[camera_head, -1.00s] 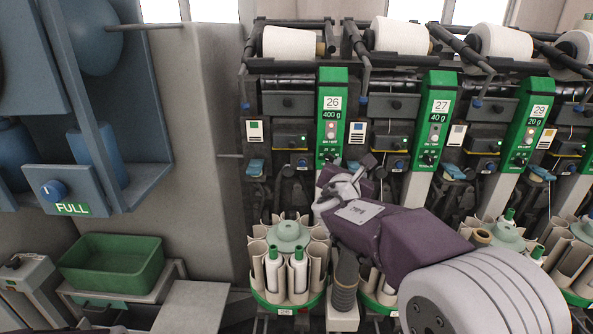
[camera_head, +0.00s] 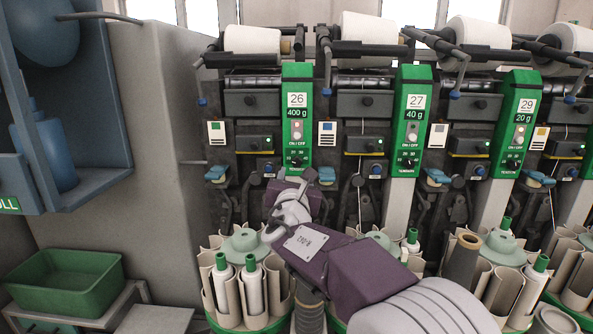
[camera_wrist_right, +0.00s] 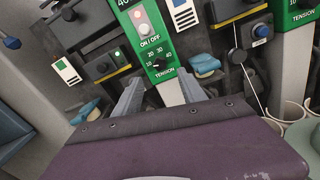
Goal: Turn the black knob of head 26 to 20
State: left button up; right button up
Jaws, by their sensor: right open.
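Head 26 is a green panel (camera_head: 298,125) marked 26 and 400 g. Its small black tension knob (camera_head: 296,161) sits low on the panel, below the ON/OFF button. In the right wrist view, the knob (camera_wrist_right: 159,65) shows with a printed scale around it; I cannot tell which number it points at. My right gripper (camera_head: 296,182) is just below the knob in the head view. In the wrist view, its two grey fingers (camera_wrist_right: 161,92) are apart and empty, below the knob and not touching it. My left gripper is not in view.
Heads 27 (camera_head: 410,120) and 29 (camera_head: 516,120) stand to the right with similar knobs. Blue levers (camera_head: 216,172) stick out beside the panels. Bobbin magazines (camera_head: 245,285) stand below. A green bin (camera_head: 65,282) and a grey wall (camera_head: 185,130) are at the left.

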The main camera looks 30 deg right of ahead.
aim_at(297, 163)
jog(key=x, duration=0.8)
jog(key=shift+w+d, duration=0.2)
jog(key=shift+w, duration=0.1)
grip_shut()
